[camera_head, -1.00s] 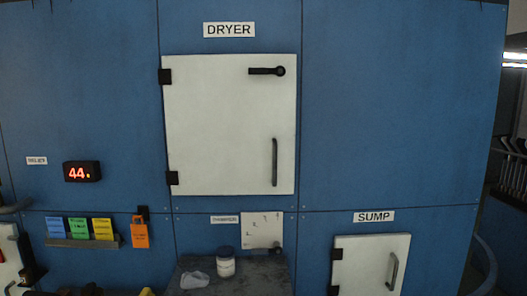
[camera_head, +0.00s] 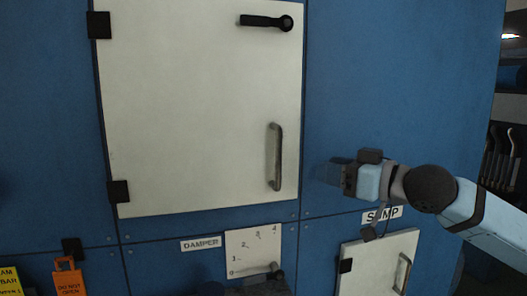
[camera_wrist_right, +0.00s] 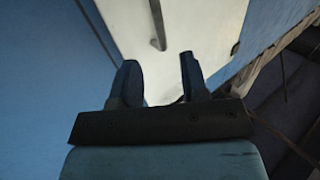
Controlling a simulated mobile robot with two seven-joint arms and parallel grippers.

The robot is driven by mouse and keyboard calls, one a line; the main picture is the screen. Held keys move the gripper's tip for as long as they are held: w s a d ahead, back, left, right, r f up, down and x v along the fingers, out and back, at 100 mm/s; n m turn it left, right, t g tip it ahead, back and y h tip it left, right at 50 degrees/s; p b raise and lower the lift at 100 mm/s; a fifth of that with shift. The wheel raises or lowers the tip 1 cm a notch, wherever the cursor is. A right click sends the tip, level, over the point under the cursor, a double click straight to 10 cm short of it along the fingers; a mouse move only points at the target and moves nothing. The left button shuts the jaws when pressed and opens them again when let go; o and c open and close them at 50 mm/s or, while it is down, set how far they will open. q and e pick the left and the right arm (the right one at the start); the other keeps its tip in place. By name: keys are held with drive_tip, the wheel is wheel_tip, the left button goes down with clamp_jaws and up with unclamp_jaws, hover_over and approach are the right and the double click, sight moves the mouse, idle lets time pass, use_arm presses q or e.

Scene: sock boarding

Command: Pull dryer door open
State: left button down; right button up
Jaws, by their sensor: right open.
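The dryer door (camera_head: 190,110) is a white panel, shut flush in the blue wall, with black hinges on its left edge. Its vertical bar handle (camera_head: 275,157) is at the lower right of the door. A black latch lever (camera_head: 266,21) at the top right lies horizontal, pointing left. My right gripper (camera_head: 326,173) is just right of the door's edge and the handle, apart from both. In the right wrist view my right gripper (camera_wrist_right: 158,78) has its two fingers apart with nothing between them. A grey bar handle (camera_wrist_right: 158,25) on a white panel shows beyond the fingertips. My left gripper is not in view.
Below right is the white sump door (camera_head: 375,262) with its own handle (camera_head: 402,272), under my right arm. A damper plate (camera_head: 254,250) with a small lever is below the dryer door. An orange tag (camera_head: 68,277) hangs at the lower left.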

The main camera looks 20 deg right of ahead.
sight(281, 150)
drive_tip(key=x, duration=0.4)
drive_tip(key=r+p+x, duration=0.1)
drive_tip(key=x, duration=0.3)
drive_tip(key=r+p+x, duration=0.1)
drive_tip(key=x, duration=0.3)
drive_tip(key=shift+w+d+r, duration=0.1)
drive_tip(key=shift+w, duration=0.1)
drive_tip(key=shift+w+a, duration=0.35)
drive_tip(key=shift+w, duration=0.15)
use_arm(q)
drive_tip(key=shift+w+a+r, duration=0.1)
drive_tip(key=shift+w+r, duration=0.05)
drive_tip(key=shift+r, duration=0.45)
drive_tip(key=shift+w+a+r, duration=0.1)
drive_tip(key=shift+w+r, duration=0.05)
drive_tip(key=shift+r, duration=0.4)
use_arm(e)
clamp_jaws()
